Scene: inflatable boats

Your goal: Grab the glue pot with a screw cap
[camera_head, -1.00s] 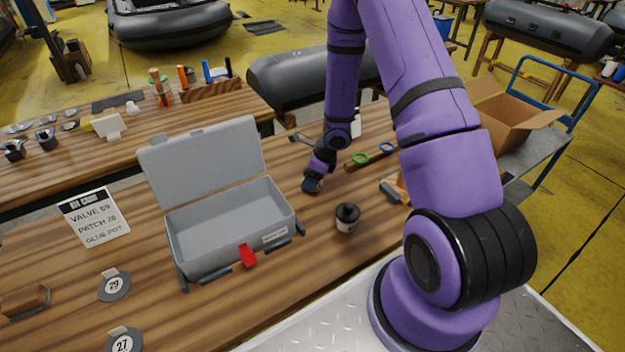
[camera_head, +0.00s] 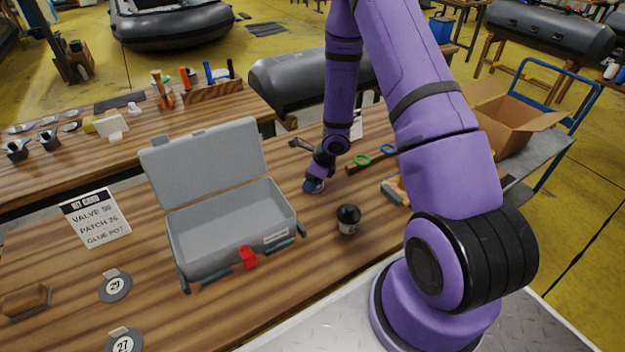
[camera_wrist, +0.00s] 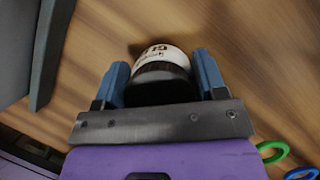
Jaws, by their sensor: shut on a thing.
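My gripper (camera_head: 314,186) is low over the workbench, to the right of the open grey case. In the wrist view its two blue fingers (camera_wrist: 164,80) are shut on a glue pot (camera_wrist: 160,52) with a ribbed black cap and a white label with partly readable letters. In the head view my gripper mostly hides that pot, and I cannot tell whether it touches the bench.
The open grey case (camera_head: 222,232) is empty, with a red latch (camera_head: 248,257). A kit card (camera_head: 96,219) lists valve, patch and glue pot. Green-ringed (camera_head: 361,160) and blue-ringed (camera_head: 389,149) tools lie right of my gripper. Numbered discs (camera_head: 115,287) lie at left.

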